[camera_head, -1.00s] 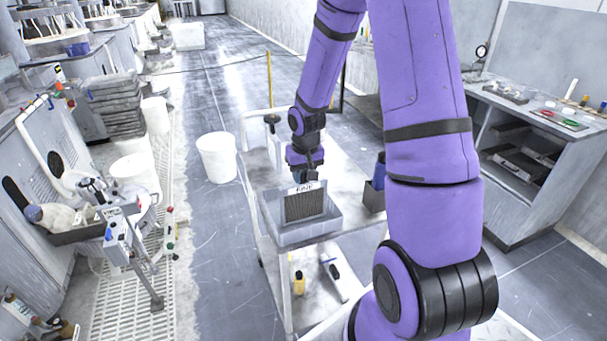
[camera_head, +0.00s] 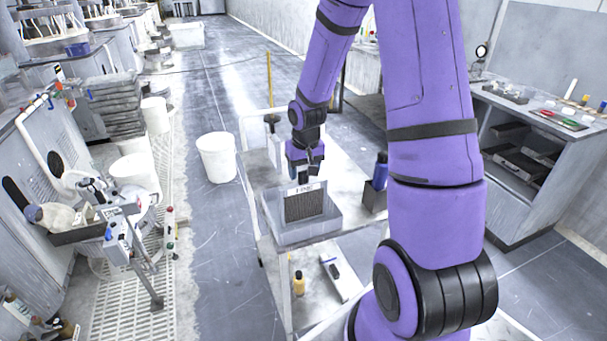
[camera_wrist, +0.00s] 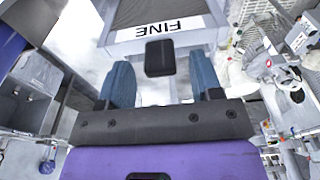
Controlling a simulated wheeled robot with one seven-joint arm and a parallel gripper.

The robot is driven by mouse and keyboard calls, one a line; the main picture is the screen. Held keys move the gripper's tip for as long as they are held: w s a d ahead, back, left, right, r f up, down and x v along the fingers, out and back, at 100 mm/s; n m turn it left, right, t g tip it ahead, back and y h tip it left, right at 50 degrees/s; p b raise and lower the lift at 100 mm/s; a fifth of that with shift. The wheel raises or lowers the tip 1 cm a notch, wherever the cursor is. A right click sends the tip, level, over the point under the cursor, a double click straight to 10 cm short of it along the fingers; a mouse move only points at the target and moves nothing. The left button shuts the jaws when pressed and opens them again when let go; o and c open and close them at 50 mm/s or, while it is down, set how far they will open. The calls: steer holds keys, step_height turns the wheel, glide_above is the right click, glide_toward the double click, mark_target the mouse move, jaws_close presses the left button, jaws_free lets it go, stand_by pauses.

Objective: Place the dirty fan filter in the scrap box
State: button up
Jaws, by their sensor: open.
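The fan filter (camera_head: 304,205), a dark mesh panel with a pale frame and a label reading FINE, stands in a grey open box (camera_head: 305,234) on the cart. The filter also shows at the top of the wrist view (camera_wrist: 168,12). My gripper (camera_head: 304,173) is just above the filter's top edge in the head view. In the wrist view my gripper's blue fingers (camera_wrist: 161,82) are spread apart, with no filter between them. A dark block (camera_wrist: 160,58) shows between them; I cannot tell what it belongs to. The filter's lower part is hidden by the box wall.
The box is on the top shelf of a white cart (camera_head: 345,217). A small dark holder with a blue bottle (camera_head: 380,170) stands to its right. A white bucket (camera_head: 217,158) stands on the floor to the left.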

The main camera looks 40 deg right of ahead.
step_height(320, 180, up, 11)
steer(key=s, duration=0.1)
steer(key=s+a+r+n+t, duration=0.2)
steer(key=s+a+r, duration=0.6)
steer(key=s+r, duration=0.3)
steer(key=s+a+r+t, duration=0.1)
steer(key=s+a+r, duration=0.1)
steer(key=s, duration=0.4)
steer(key=s+a+r+n, duration=0.1)
steer(key=s+a+r, duration=0.2)
steer(key=s+r, duration=0.2)
steer(key=shift+s+t, duration=0.4)
steer(key=shift+s, duration=0.25)
